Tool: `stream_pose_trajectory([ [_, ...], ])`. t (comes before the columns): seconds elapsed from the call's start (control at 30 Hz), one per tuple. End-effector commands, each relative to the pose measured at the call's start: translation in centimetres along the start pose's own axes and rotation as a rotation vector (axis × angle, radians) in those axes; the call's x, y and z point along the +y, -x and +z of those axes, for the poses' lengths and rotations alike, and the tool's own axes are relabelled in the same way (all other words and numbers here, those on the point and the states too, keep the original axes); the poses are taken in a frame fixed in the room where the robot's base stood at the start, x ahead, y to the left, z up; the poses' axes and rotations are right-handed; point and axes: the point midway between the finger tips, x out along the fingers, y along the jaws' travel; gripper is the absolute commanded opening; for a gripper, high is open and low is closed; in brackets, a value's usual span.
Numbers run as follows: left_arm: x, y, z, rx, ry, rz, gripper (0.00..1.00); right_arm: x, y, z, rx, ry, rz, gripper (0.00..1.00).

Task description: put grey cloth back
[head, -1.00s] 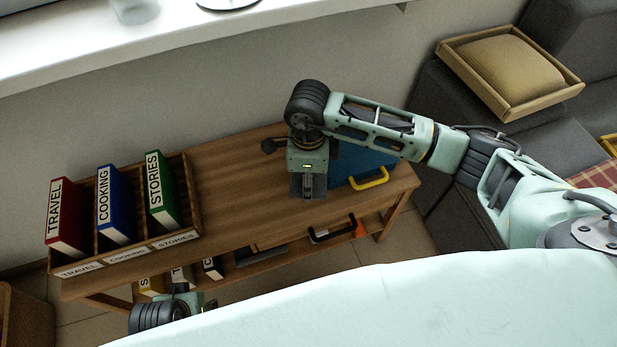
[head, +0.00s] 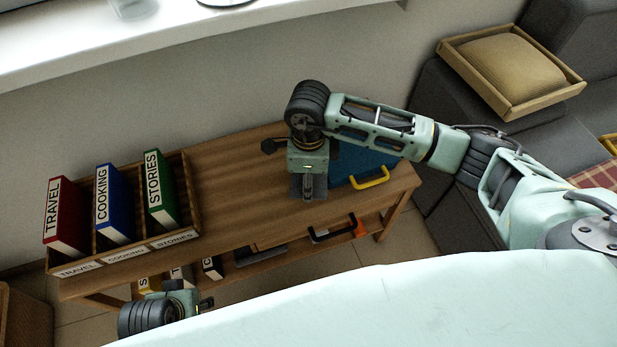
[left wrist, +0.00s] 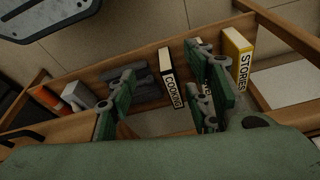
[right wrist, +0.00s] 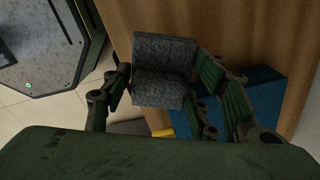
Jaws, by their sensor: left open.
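The grey cloth (right wrist: 165,58) is a speckled folded piece near the wooden bench's front edge. In the right wrist view it lies between the fingers of my right gripper (right wrist: 165,82), which look close to its two sides; whether they grip it is unclear. In the head view the cloth (head: 296,186) shows partly beneath my right gripper (head: 308,196). My left gripper (left wrist: 160,85) is open and empty, facing the bench's lower shelf. In the head view its wrist shows at the lower left and its fingertips are hidden.
The lower shelf holds a black-and-white COOKING book (left wrist: 172,78), a yellow STORIES book (left wrist: 238,58) and dark grey items (left wrist: 145,88).

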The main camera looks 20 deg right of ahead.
Motion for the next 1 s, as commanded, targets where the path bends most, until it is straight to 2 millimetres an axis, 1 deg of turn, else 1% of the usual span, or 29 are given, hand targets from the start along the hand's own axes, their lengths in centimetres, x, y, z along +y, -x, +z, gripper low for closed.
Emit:
stream_pose_trajectory([
  [0.03,0.0,0.2,-0.1,0.004,0.001,0.0,0.47,0.0,0.0,0.0,0.0,0.0,0.0,0.59],
  [0.2,-0.1,0.2,-0.1,0.004,0.001,-0.001,0.47,0.0,0.0,0.0,0.0,0.0,0.0,0.73],
  [0.63,-0.1,0.0,0.1,0.003,-0.002,-0.001,0.47,0.0,0.3,0.0,-0.001,0.0,0.0,0.73],
  [0.7,0.0,-1.4,0.8,-0.014,-0.008,0.0,0.47,0.0,0.7,0.0,-0.001,0.0,0.0,0.73],
  [0.77,0.1,-2.2,1.0,-0.019,-0.008,0.001,0.47,0.0,1.0,0.0,-0.001,0.0,0.0,0.73],
  [0.8,0.1,-2.7,1.2,-0.02,-0.008,0.002,0.47,-0.1,1.6,0.1,-0.003,0.001,-0.003,0.73],
  [1.0,0.2,-4.9,2.0,-0.031,-0.008,0.004,0.47,-0.2,6.7,0.1,-0.002,0.002,-0.006,0.73],
])
